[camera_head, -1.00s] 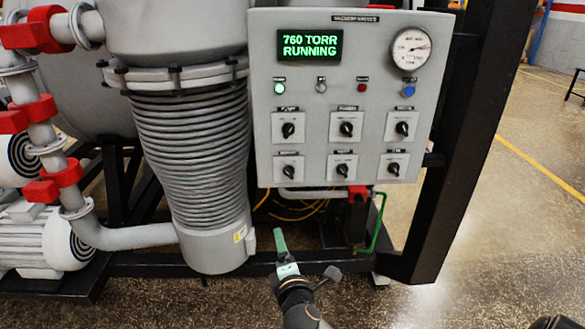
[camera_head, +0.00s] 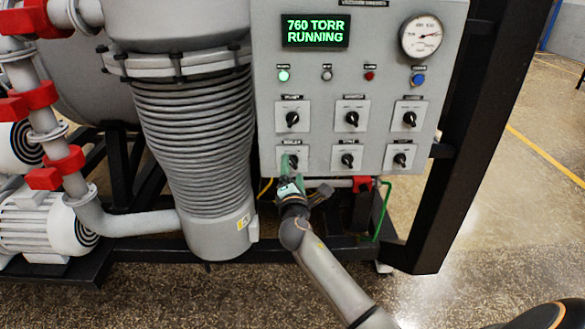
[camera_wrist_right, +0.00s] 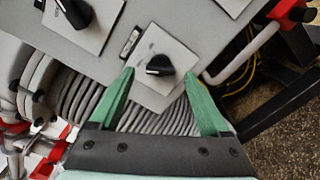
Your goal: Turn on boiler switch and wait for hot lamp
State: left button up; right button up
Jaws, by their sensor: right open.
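The grey control panel (camera_head: 310,110) carries two rows of black rotary switches on pale plates. The lower-left switch (camera_head: 306,158), whose label looks like boiler, is partly covered by my right gripper (camera_head: 287,164). In the right wrist view, its black knob (camera_wrist_right: 160,65) lies between and just beyond the open green fingers of my right gripper (camera_wrist_right: 158,78); nothing is gripped. Above the switches, the green lamp (camera_head: 284,76) is lit, the grey lamp (camera_head: 327,74) looks dark, and red (camera_head: 370,76) and blue (camera_head: 418,79) indicators follow. Lamp labels are too small to read. My left gripper is not in view.
The display (camera_head: 315,31) reads 760 TORR RUNNING. A dial gauge (camera_head: 421,37) sits at the panel's upper right. A ribbed grey vessel (camera_head: 195,130) stands left of the panel. A black frame post (camera_head: 465,140) stands right, with clear floor beyond.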

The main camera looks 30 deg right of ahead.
jog(key=shift+x, duration=0.85)
grip_shut()
